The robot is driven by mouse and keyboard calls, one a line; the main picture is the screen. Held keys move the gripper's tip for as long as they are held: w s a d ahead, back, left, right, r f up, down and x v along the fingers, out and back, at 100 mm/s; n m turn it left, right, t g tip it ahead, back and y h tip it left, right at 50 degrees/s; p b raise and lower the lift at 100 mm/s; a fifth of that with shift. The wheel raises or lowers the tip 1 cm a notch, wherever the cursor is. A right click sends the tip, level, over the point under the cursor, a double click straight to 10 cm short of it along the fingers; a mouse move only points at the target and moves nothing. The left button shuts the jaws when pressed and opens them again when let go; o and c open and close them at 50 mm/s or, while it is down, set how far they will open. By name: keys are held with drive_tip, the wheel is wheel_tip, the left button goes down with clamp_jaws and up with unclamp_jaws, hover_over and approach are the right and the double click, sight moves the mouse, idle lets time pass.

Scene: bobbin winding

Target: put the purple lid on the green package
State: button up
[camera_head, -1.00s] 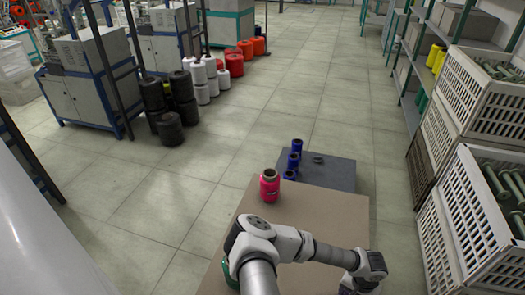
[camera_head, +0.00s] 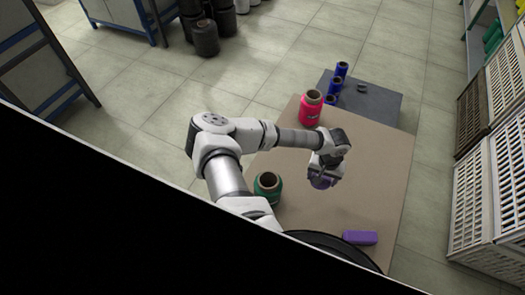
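A green package (camera_head: 267,188), a spool-like shape with an open brown core on top, stands upright on the brown table (camera_head: 375,160), partly behind my arm. My gripper (camera_head: 322,178) points down over the table, to the right of the green package and apart from it.
A pink spool (camera_head: 310,108) stands at the table's back left. Beyond it, a grey surface (camera_head: 378,105) holds several blue spools (camera_head: 340,71) and a small dark ring (camera_head: 361,87). White crates (camera_head: 500,150) stand on the right. The table's right side is largely clear.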

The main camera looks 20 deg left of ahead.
drive_tip(key=w+a+r+n+b, duration=0.2)
drive_tip(key=a+r+n+b, duration=0.1)
drive_tip(key=a+r+b, duration=0.25)
drive_tip(key=s+a+r+n+b, duration=0.65)
drive_tip(key=s+a+r, duration=0.35)
drive_tip(key=s+r, duration=0.35)
wheel_tip(320, 180, down, 7)
drive_tip(key=b, duration=0.3)
drive_tip(key=shift+w+r, duration=0.2)
drive_tip(key=shift+w, duration=0.15)
drive_tip(key=shift+s+d+b, duration=0.1)
drive_tip(key=shift+d+b, duration=0.1)
drive_tip(key=shift+b, duration=0.1)
drive_tip(key=shift+f, duration=0.1)
wheel_tip(320, 180, down, 4)
drive_tip(key=b, duration=0.4)
